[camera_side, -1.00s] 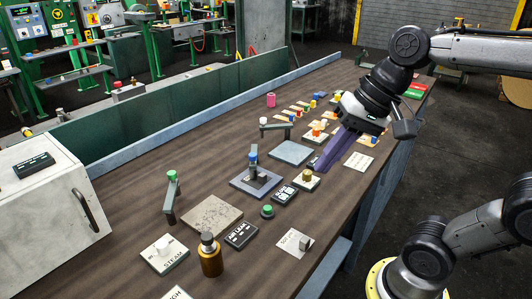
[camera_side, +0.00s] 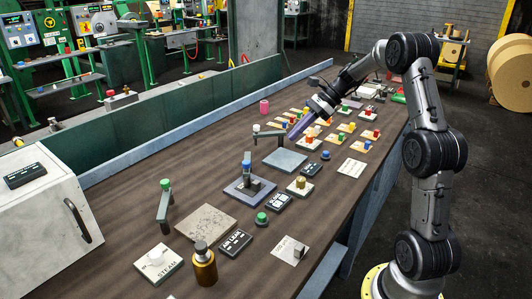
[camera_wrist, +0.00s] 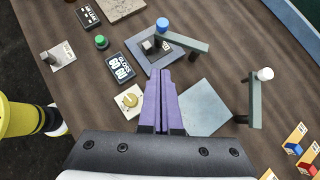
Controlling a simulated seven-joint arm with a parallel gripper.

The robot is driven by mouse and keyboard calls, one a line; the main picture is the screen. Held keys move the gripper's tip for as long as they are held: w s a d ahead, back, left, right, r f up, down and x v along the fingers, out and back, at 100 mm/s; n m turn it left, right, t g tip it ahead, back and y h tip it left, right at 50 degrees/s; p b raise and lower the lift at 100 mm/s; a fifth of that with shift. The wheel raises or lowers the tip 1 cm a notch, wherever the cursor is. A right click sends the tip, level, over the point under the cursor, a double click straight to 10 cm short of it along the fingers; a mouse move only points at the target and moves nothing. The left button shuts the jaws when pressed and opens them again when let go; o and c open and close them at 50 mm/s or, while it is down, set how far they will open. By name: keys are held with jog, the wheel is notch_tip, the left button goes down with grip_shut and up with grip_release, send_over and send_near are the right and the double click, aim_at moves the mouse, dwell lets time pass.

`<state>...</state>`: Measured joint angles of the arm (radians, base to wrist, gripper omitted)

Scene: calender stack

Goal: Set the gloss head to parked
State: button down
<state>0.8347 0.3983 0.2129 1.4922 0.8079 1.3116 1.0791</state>
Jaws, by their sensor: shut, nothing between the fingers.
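No part is clearly lettered as the gloss head. A dark display (camera_side: 278,202) lies between the gold knob and the green button; it reads GLOSS in the wrist view (camera_wrist: 121,66). Beside it, a blue-capped swing arm (camera_side: 247,167) stands at a blue framed plate (camera_side: 236,192); its arm crosses the frame in the wrist view (camera_wrist: 187,39). A white-capped swing arm (camera_side: 268,133) stands beside a bare grey plate (camera_side: 290,160). My gripper (camera_side: 292,136) has purple fingers, shut and empty, above the bench beyond the grey plate; they also show in the wrist view (camera_wrist: 165,75).
A green-capped swing arm (camera_side: 165,203) stands by a speckled plate (camera_side: 207,223). A gold knob (camera_side: 300,183) and a brown bottle (camera_side: 204,265) stand nearby. Several small coloured knobs crowd the far bench.

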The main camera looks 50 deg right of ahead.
send_near(249, 169)
notch_tip(249, 169, down, 3)
jog(key=shift+w+a, duration=0.15)
jog(key=shift+a, duration=0.45)
jog(key=shift+w+a, duration=0.15)
jog(key=shift+a, duration=0.4)
jog(key=shift+w+a, duration=0.5)
jog(key=shift+a, duration=0.1)
jog(key=shift+a, duration=0.1)
